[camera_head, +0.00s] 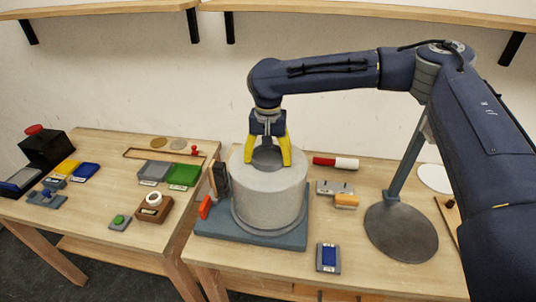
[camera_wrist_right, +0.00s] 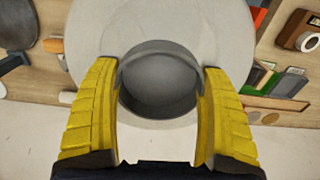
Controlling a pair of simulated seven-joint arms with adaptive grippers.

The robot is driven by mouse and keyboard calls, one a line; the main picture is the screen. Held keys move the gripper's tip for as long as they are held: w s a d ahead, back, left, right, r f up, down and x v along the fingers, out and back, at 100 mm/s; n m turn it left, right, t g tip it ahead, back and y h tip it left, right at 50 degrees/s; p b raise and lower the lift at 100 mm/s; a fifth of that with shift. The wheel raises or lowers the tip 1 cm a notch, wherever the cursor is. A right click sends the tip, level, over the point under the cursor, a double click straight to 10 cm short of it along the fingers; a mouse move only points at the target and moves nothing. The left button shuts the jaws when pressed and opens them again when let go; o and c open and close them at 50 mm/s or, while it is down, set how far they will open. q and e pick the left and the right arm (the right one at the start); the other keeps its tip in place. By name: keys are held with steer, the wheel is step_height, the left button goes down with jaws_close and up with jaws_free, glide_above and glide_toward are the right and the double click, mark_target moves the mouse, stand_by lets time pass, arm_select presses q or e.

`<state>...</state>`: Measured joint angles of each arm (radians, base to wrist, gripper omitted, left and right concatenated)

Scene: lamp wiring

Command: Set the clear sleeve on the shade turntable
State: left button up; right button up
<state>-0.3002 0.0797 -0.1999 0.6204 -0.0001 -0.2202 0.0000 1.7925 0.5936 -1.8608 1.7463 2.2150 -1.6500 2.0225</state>
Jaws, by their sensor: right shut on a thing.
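My right gripper (camera_head: 267,160) points down over the pale grey drum-shaped shade turntable (camera_head: 268,200), which stands on a blue-grey base. Its yellow fingers are shut on a round, smoky grey piece (camera_head: 267,156), which looks like the clear sleeve. In the right wrist view the sleeve (camera_wrist_right: 158,85) sits between the two fingers (camera_wrist_right: 158,110), over the middle of the drum's pale top (camera_wrist_right: 225,35). Its lower end is hidden, and I cannot tell whether it touches the drum. My left gripper is not in view.
A lamp stand with a round dark base (camera_head: 400,235) stands right of the drum. A red-and-white cylinder (camera_head: 335,162), an orange-handled part (camera_head: 346,201) and a blue block (camera_head: 328,258) lie nearby. A red-tipped part (camera_head: 204,207) is close left. Several small parts fill the left table.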

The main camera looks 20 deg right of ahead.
stand_by(0.4)
steer(key=o, duration=1.5)
steer(key=shift+f, duration=0.1)
step_height(320, 180, up, 12)
